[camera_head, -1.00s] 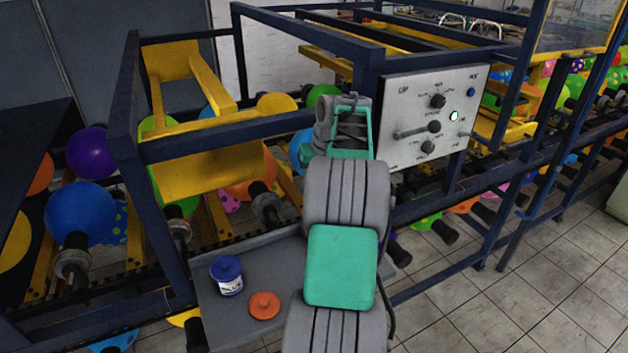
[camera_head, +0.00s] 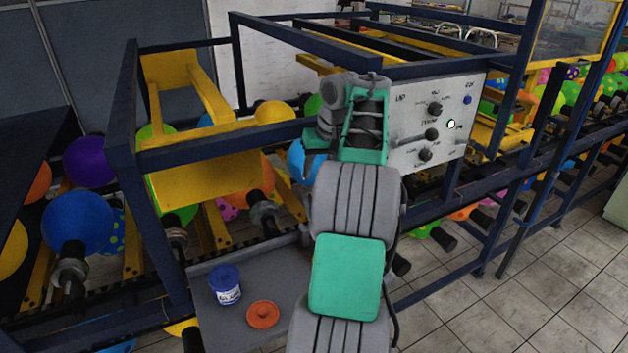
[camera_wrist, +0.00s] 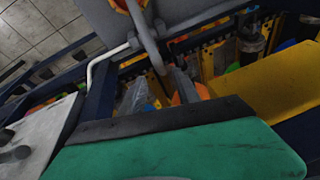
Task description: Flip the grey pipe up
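A pale grey bent pipe (camera_wrist: 106,60) shows at the upper left in the wrist view, beside a dark blue frame post. A darker grey bar (camera_wrist: 148,38) slants down through the upper middle toward my gripper. I cannot tell for sure which of these is the task's pipe. In the wrist view, two grey finger-like parts of my gripper (camera_wrist: 160,91) show apart beyond its green body, with nothing clearly between them. In the head view my arm's wrist hides most of the gripper, beside the blue frame and left of the control panel.
The control panel (camera_head: 462,118) with knobs is close on the right. A grey tray (camera_head: 222,323) holds a blue-lidded jar (camera_head: 226,284) and an orange lid (camera_head: 263,314). Blue frame bars, a yellow plate (camera_head: 205,180) and balloons crowd the left.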

